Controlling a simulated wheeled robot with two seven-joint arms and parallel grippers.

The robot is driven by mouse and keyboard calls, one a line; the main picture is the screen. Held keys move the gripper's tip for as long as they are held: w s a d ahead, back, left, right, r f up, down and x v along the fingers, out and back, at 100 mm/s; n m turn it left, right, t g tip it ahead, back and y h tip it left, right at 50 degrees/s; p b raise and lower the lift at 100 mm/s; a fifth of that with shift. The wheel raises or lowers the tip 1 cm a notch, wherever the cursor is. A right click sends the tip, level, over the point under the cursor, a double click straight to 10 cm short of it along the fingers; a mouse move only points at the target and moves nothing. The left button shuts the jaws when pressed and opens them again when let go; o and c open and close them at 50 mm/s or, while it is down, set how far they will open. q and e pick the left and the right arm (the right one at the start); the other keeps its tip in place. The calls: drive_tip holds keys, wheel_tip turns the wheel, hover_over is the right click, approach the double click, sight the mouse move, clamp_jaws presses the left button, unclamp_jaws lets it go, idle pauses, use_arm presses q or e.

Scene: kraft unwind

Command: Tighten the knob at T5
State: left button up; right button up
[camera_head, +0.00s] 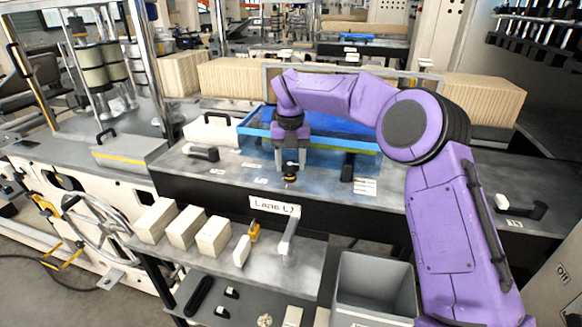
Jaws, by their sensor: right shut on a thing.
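My right arm reaches in from the right, and its right gripper (290,167) points down over the grey machine deck. It is shut on a small dark knob (290,179) with a yellowish band, at the front of the deck above the "Lane L1" label. The fingers hide part of the knob. Small white labels lie on the deck near it, but their text is too small to read, so I cannot tell which one says T5. My left gripper is not in view.
A blue tray-like panel (258,121) lies behind the gripper.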

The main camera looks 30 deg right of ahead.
sight(288, 165)
drive_tip(key=m+b, duration=0.1)
drive_tip(key=m, duration=0.1)
drive_tip(key=m+b, duration=0.1)
drive_tip(key=m, duration=0.1)
drive_tip(key=m+b, duration=0.2)
drive_tip(key=shift+w, duration=0.25)
drive_tip(key=shift+r+m+b, duration=0.1)
drive_tip(key=shift+m+b, duration=0.45)
drive_tip(key=shift+m, duration=0.55)
drive_tip(key=shift+r, duration=0.1)
drive_tip(key=o, duration=1)
drive_tip(key=shift+a, duration=0.1)
drive_tip(key=shift+o, duration=0.2)
wheel_tip(288, 165, up, 10)
drive_tip(key=p, duration=0.3)
drive_tip(key=shift+r+p, duration=0.2)
drive_tip(key=shift+p, duration=0.2)
